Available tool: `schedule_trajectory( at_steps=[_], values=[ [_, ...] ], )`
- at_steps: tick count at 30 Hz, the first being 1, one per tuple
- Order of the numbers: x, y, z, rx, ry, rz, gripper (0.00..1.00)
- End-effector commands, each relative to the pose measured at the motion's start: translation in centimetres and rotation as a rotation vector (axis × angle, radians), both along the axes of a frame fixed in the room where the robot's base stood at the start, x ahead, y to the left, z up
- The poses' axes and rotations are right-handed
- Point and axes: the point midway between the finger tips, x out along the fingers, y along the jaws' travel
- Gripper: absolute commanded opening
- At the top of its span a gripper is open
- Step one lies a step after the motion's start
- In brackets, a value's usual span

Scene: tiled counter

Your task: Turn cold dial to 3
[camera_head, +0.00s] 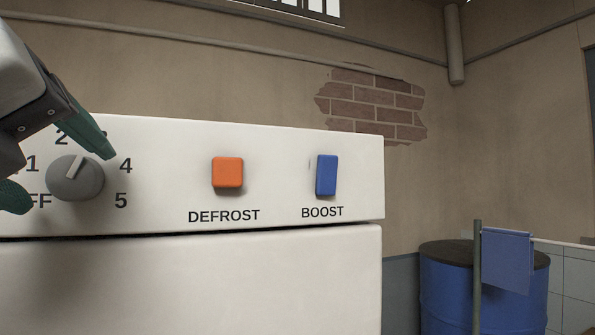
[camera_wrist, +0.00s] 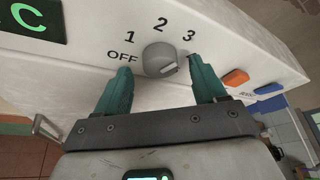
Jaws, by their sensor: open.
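The dial (camera_head: 75,178) is a round grey knob on the white front panel, ringed by OFF, 1, 2, 4 and 5 in the head view; my finger covers the 3. Its raised pointer is tilted up and right, past 2 toward the covered 3; I cannot tell if it lines up exactly. The dial also shows in the wrist view (camera_wrist: 160,60), with OFF, 1, 2 and 3 legible. My gripper (camera_wrist: 160,66) is open, with teal fingers on either side of the dial. I cannot tell whether they touch it. In the head view my gripper (camera_head: 66,180) enters from the left.
An orange DEFROST button (camera_head: 227,173) and a blue BOOST switch (camera_head: 326,175) sit on the panel right of the dial. A dark display with a green C (camera_wrist: 28,18) is at the panel's left. A blue barrel (camera_head: 446,290) stands beyond, at right.

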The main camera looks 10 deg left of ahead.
Motion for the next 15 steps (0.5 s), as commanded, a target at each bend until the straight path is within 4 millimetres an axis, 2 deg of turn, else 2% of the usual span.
schedule_trajectory(
  at_steps=[9, 15],
  values=[
    [-5.6, -1.7, 2.0, 0.002, 0.000, 0.002, 0.70],
    [-7.8, -2.5, 2.7, 0.001, 0.000, 0.000, 0.70]
  ],
)
